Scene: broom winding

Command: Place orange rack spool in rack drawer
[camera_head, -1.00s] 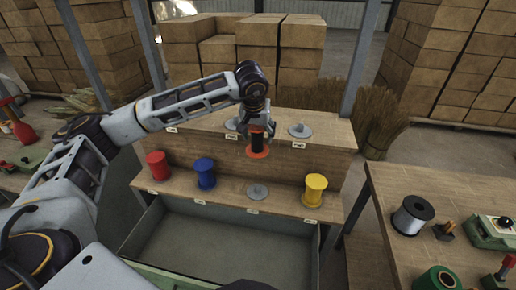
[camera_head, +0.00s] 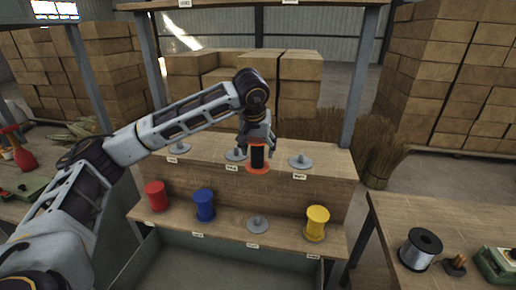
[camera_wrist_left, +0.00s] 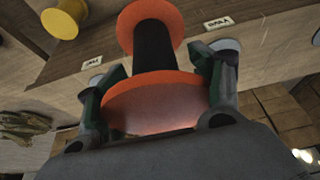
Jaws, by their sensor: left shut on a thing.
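The orange rack spool (camera_head: 257,158) has orange flanges and a dark core. My left gripper (camera_head: 257,143) is shut on its upper flange and holds it upright in front of the rack's upper shelf. In the left wrist view the orange spool (camera_wrist_left: 150,105) sits between the two fingers of my left gripper (camera_wrist_left: 155,108), its far flange sticking out beyond them. The grey rack drawer (camera_head: 205,268) is below the lower shelf, open, and cut off by the bottom edge. My right gripper is not in view.
On the lower shelf stand a red spool (camera_head: 155,196), a blue spool (camera_head: 203,205), an empty grey holder (camera_head: 257,225) and a yellow spool (camera_head: 317,223). The upper shelf has several empty holders (camera_head: 300,161). A side table (camera_head: 410,215) stands at right.

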